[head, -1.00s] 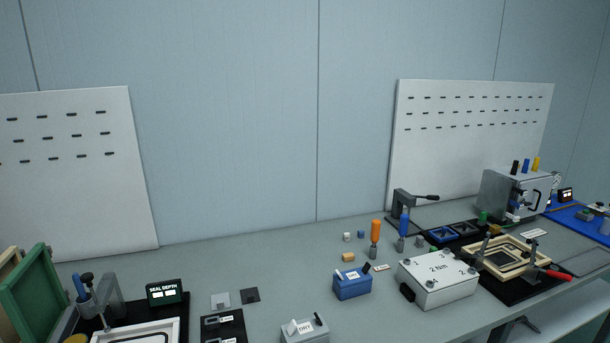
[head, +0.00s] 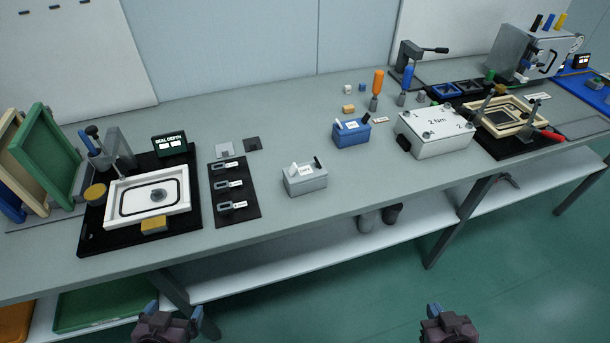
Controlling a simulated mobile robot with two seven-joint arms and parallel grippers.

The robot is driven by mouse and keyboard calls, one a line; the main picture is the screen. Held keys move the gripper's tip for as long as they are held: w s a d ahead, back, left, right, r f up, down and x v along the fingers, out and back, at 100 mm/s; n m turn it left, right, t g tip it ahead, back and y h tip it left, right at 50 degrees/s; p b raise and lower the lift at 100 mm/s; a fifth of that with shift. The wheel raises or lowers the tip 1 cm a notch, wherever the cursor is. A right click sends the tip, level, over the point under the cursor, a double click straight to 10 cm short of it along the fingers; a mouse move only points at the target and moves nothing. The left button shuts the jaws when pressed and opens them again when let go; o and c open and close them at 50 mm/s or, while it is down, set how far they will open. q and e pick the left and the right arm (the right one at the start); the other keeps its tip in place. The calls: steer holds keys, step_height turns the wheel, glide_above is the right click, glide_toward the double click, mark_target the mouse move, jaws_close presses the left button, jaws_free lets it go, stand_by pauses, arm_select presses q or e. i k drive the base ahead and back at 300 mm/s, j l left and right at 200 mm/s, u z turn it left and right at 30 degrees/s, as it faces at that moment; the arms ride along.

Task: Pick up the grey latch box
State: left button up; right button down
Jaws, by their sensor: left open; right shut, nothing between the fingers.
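The grey latch box (head: 306,183) stands upright on the workbench, near its front edge in the middle of the head view. My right gripper (head: 434,312) is also low in front of the bench, to the right, shut and empty. Both are well apart from the box.
A blue latch box (head: 351,133) stands behind and right of the grey one. A black plate with labelled slots (head: 235,191) lies to its left. A white panel box (head: 436,131) stands to the right. The bench top (head: 350,186) is clear right of the grey box.

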mark_target(308, 178)
steer(key=j+u, duration=0.45)
steer(key=j, duration=1.4)
steer(key=i, duration=0.1)
